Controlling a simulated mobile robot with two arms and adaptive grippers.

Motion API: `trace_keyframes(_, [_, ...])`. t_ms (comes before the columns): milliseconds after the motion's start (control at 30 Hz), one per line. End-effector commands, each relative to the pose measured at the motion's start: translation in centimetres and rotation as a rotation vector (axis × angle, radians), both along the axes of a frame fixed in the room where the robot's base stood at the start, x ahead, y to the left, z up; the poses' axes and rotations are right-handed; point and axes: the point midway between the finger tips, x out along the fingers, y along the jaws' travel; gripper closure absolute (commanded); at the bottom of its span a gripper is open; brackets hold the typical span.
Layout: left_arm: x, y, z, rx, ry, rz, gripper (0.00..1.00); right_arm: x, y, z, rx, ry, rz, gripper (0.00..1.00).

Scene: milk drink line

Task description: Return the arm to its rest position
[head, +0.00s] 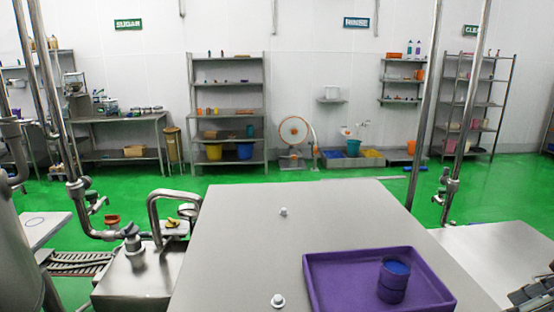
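Part of my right gripper (532,290) shows at the bottom right corner as dark, ridged segments cut off by the picture edge. It is to the right of the purple tray and apart from it in the picture. I cannot see its fingertips clearly, so whether it is open or shut does not show. My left arm and gripper are out of view. The purple tray (330,270) lies on the steel table (240,240). A dark purple cup-like container (391,290) with a blue top or contents stands upright in the tray's right half.
Small steel knobs (283,211) stand on the table. A steel box with a curved pipe (155,215) is at its left. Vertical pipes rise on both sides. A grey surface (495,250) lies to the right. Shelves (228,100) line the far wall beyond open green floor (240,183).

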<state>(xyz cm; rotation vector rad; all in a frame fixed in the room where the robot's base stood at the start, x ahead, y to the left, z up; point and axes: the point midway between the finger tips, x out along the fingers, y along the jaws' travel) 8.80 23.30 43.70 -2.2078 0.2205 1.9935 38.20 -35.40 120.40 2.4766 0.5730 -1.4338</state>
Motion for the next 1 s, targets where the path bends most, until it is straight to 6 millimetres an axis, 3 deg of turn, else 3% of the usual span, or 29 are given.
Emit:
trace_keyframes(367, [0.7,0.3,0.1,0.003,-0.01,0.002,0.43,1.1,-0.2,-7.7,0.007,0.041,-0.054,0.33])
trace_keyframes(567, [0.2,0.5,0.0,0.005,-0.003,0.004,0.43,1.0,0.5,-13.9,0.004,0.073,-0.092,0.33])
trace_keyframes(800, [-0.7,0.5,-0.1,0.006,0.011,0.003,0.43,-1.8,3.9,-24.3,-0.013,0.131,-0.15,0.33])
trace_keyframes(1000, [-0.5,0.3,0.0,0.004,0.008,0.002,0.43,-5.7,8.4,-30.7,-0.039,0.165,-0.199,0.33])
